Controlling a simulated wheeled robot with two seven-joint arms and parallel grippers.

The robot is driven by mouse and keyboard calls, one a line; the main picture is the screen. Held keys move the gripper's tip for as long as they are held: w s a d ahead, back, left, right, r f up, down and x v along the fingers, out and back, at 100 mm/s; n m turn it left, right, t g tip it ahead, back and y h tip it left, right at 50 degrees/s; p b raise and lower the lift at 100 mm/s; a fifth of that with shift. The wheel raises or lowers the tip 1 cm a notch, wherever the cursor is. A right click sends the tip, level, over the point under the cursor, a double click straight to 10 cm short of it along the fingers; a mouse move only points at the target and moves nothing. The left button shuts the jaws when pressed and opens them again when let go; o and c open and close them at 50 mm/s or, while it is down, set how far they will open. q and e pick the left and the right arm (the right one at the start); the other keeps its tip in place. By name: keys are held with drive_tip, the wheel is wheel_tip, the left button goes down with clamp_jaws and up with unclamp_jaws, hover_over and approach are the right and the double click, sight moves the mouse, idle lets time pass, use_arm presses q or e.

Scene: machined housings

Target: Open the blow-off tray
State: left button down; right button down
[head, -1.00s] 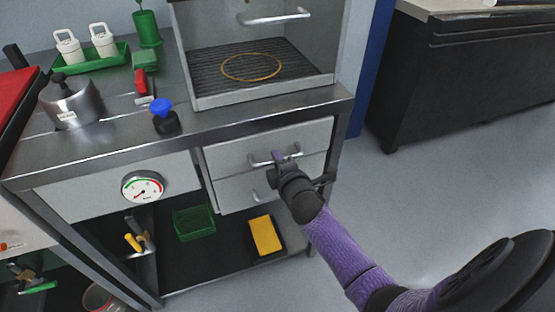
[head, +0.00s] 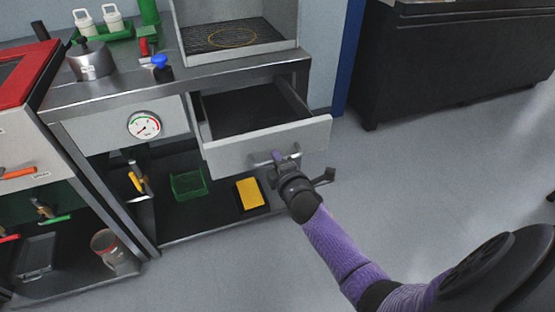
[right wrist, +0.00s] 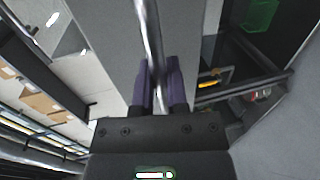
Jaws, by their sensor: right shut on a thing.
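The blow-off tray (head: 270,147) is a grey drawer under the bench top, pulled well out, with its dark, empty inside showing in the head view. Its bar handle (head: 262,163) is on the front panel. My right gripper (head: 280,163) is shut on this handle, and its wrist and purple arm come from the lower right. In the right wrist view the purple fingers (right wrist: 158,85) close around the shiny handle bar (right wrist: 150,40). My left gripper is not in view.
A bench (head: 90,97) carries a steel pot (head: 92,65), a blue-topped bottle (head: 161,68) and a grated booth (head: 230,37). A gauge (head: 144,125) is on its front. A green basket (head: 188,185) and yellow block (head: 250,193) lie on the lower shelf.

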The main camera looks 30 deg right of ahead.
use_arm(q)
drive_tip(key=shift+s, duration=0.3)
use_arm(e)
drive_tip(key=shift+s+a, duration=0.1)
drive_tip(key=shift+s, duration=0.25)
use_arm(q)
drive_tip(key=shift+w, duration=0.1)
use_arm(e)
drive_tip(key=c, duration=0.7)
unclamp_jaws()
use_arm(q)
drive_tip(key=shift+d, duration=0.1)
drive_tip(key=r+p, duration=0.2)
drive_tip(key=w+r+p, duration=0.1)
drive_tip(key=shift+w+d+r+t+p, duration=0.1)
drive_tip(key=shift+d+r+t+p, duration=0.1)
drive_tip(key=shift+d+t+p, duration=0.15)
use_arm(e)
drive_tip(key=v, duration=1)
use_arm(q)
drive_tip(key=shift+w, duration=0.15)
